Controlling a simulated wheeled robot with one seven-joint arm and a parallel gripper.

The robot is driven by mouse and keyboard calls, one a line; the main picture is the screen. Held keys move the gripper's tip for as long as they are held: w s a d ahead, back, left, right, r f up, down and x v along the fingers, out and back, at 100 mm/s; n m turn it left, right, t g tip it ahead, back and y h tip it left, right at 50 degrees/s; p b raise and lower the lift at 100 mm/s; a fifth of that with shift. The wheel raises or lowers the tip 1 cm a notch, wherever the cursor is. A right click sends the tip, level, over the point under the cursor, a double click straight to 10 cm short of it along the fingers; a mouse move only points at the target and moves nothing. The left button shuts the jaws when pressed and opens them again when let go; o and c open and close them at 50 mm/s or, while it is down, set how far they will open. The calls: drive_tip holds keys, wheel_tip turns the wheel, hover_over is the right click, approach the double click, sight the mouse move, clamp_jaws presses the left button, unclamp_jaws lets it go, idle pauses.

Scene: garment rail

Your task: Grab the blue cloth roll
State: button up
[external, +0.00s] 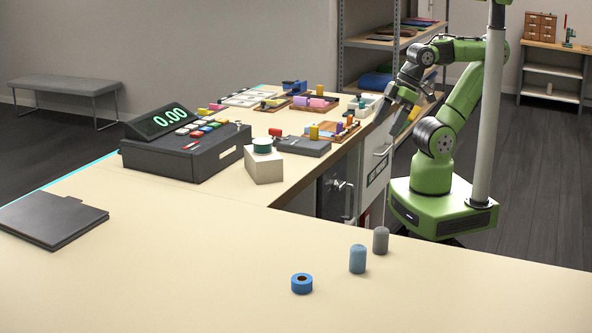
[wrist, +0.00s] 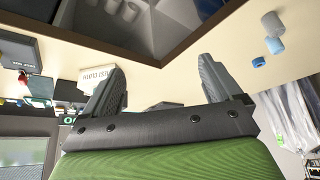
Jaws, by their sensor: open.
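A blue rolled shape (external: 374,82), like rolled cloth, lies on the middle shelf of the rack behind the counter. A light blue upright cylinder with a rounded top (external: 357,259) stands on the near counter; it also shows at upper right in the wrist view (wrist: 275,45). I cannot tell for certain which is the cloth roll. My gripper (external: 392,114) is beside the far counter's right edge, apart from both. In the wrist view its two fingers (wrist: 160,67) are spread with nothing between them.
A grey cylinder (external: 381,240) and a blue ring-shaped roll (external: 301,284) stand near the light blue cylinder. The near counter's middle is clear.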

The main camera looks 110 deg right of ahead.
idle(0.3)
drive_tip(key=c, duration=0.4)
drive_tip(key=shift+c, duration=0.2)
